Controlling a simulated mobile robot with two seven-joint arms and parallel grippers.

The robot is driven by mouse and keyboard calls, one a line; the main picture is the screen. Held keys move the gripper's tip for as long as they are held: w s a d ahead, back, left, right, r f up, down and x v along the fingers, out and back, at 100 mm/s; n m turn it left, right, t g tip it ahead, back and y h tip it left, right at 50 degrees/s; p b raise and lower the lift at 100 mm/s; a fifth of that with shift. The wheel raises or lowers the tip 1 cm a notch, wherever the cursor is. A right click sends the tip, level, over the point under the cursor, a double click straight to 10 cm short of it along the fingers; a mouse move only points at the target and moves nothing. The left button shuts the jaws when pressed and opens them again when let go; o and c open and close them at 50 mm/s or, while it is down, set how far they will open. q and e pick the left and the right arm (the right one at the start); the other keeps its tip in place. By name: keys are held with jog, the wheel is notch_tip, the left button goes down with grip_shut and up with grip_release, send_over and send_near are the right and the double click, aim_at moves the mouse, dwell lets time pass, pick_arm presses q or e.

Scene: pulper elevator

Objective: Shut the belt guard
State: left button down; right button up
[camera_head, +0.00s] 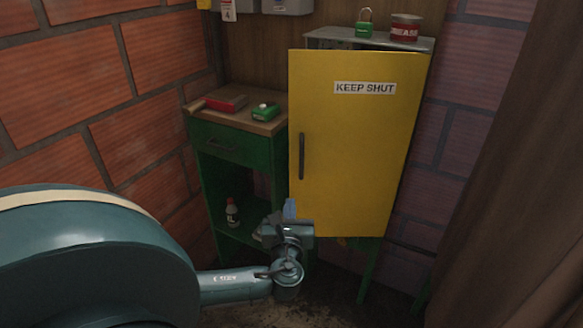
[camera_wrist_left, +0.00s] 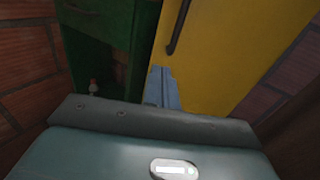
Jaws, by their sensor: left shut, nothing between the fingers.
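The belt guard (camera_head: 350,140) is a yellow door with a "KEEP SHUT" label and a dark upright handle (camera_head: 302,156) near its left edge. Its top left corner stands out from the grey top behind it, so it looks ajar on the handle side; how far is hard to tell. It also fills the upper right of the left wrist view (camera_wrist_left: 230,50). My left gripper (camera_head: 289,208) is shut and empty, its blue fingers by the guard's lower left edge, below the handle. Whether they touch it I cannot tell. The fingers also show in the left wrist view (camera_wrist_left: 162,88). My right gripper is out of view.
A green cabinet (camera_head: 235,148) with a wooden top stands left of the guard, a small bottle (camera_head: 232,212) on its lower shelf. A padlock (camera_head: 364,27) and a red grease tin (camera_head: 405,28) stand on the grey top. Brick walls flank both sides; brown cloth-like material (camera_head: 510,190) hangs at right.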

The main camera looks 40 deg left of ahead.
pick_arm(q)
jog(key=b, duration=0.2)
send_near(290, 166)
jog(key=x, duration=0.6)
jog(key=shift+w+a+f, duration=0.1)
jog(key=shift+w+a, duration=0.15)
jog(key=shift+w, duration=0.05)
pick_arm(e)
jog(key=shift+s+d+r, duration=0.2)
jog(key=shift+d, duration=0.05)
pick_arm(q)
jog(key=shift+a, duration=0.1)
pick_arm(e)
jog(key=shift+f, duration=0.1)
